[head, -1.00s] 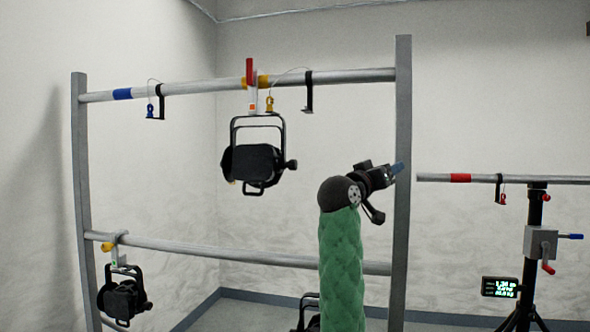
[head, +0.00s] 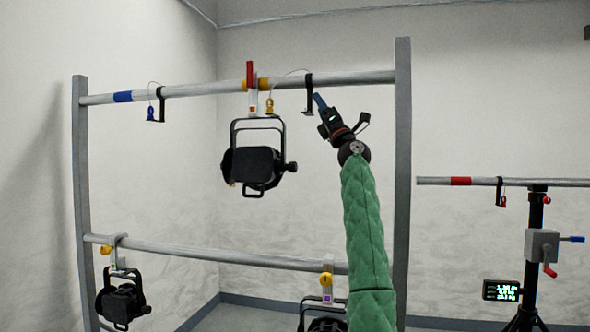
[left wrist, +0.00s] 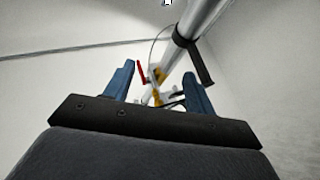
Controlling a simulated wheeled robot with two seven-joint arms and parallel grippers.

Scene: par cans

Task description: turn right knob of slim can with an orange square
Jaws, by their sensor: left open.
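The can with the orange square (head: 253,109) on its clamp is a black can (head: 256,165) hanging in a yoke from the upper pipe. Its right knob (head: 291,167) is a dark knob on the right side of the yoke. My left gripper (head: 319,101) is open and empty, up and to the right of that knob, with its blue fingers tilted up by the black hook on the pipe. In the left wrist view the open fingers (left wrist: 158,88) frame the can's red handle (left wrist: 141,73) and yellow clamp parts. The can's body and knob are hidden there. My right gripper is not in view.
The upper pipe (head: 220,86) and its black hook (head: 309,93) are close to my left gripper. A green-square can (head: 122,300) and a purple-square can (head: 325,325) hang from the lower pipe (head: 200,251). A grey post (head: 402,180) stands right of my arm.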

